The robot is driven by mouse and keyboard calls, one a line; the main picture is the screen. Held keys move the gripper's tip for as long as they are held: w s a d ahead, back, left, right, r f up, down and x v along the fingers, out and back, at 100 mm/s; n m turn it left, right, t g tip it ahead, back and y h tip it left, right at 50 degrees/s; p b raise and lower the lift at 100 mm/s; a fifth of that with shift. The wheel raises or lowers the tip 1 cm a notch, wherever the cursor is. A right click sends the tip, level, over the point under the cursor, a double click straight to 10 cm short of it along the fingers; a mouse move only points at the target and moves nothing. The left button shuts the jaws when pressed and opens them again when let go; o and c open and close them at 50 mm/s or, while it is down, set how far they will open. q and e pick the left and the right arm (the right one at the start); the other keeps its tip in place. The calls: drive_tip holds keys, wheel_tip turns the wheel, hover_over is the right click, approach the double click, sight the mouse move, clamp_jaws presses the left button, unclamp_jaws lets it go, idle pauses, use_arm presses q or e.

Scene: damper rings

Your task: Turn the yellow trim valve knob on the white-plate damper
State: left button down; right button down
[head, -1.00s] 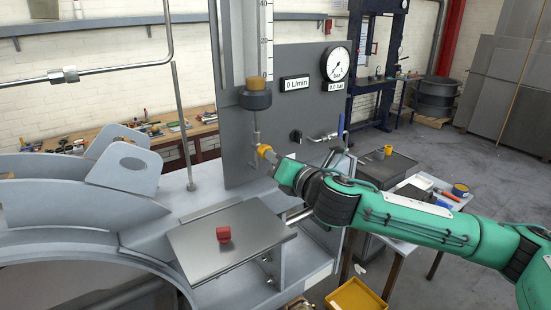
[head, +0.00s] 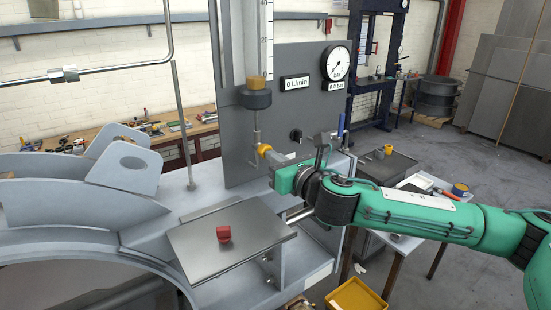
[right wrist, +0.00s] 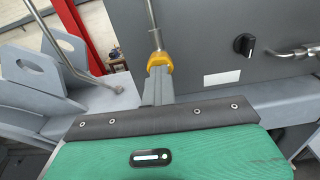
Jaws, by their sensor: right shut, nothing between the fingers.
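A yellow knob-like piece (head: 264,149) shows at the lower end of a thin grey rod, under the flow tube in front of the grey panel. It also shows in the right wrist view (right wrist: 160,62). My right gripper (head: 277,159) is shut and empty, its narrow fingertips right at the yellow piece. I cannot tell whether they touch it. The fingers (right wrist: 158,82) show in the right wrist view with the yellow piece at their far end. A white plate (right wrist: 222,78) is on the panel in that view. My left gripper is not in view.
A black knob (head: 296,135) and a dial gauge (head: 337,62) are on the grey panel (head: 285,110). A curved grey flange (head: 75,235) fills the left.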

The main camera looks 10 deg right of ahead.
drive_tip(key=c, duration=1.7)
unclamp_jaws()
drive_tip(key=shift+s, duration=0.15)
drive_tip(key=shift+v, duration=0.9)
drive_tip(key=shift+v, duration=3)
drive_tip(key=shift+o, duration=0.4)
